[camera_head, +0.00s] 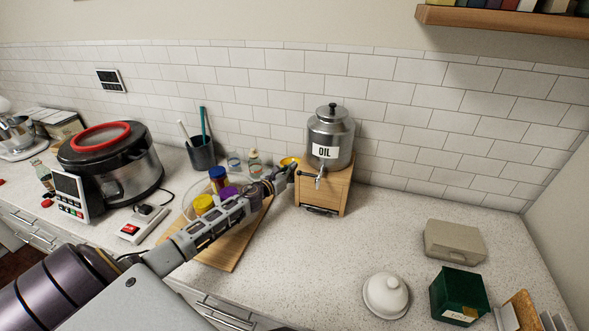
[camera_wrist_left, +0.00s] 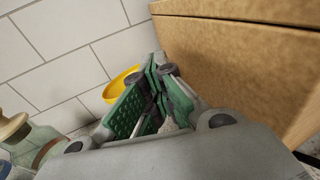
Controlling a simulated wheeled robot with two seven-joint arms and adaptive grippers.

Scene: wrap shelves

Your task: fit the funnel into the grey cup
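A yellow rounded thing with a rim, likely the funnel (camera_head: 287,161), shows by the back wall, left of the wooden box. It also shows in the left wrist view (camera_wrist_left: 122,84), partly hidden behind one finger. My left gripper (camera_head: 290,172) reaches across the counter to the box's left side, close to the yellow thing. In the left wrist view its green-padded fingers (camera_wrist_left: 157,72) are close together at the tips; whether they grip anything is unclear. I cannot make out a plain grey cup; a dark grey cup (camera_head: 203,155) holds utensils. My right gripper is not in view.
A metal oil dispenser (camera_head: 331,135) stands on the wooden box (camera_head: 325,192). A cooker (camera_head: 108,165) is at left. The counter right of the box is clear toward a white lidded dish (camera_head: 386,295).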

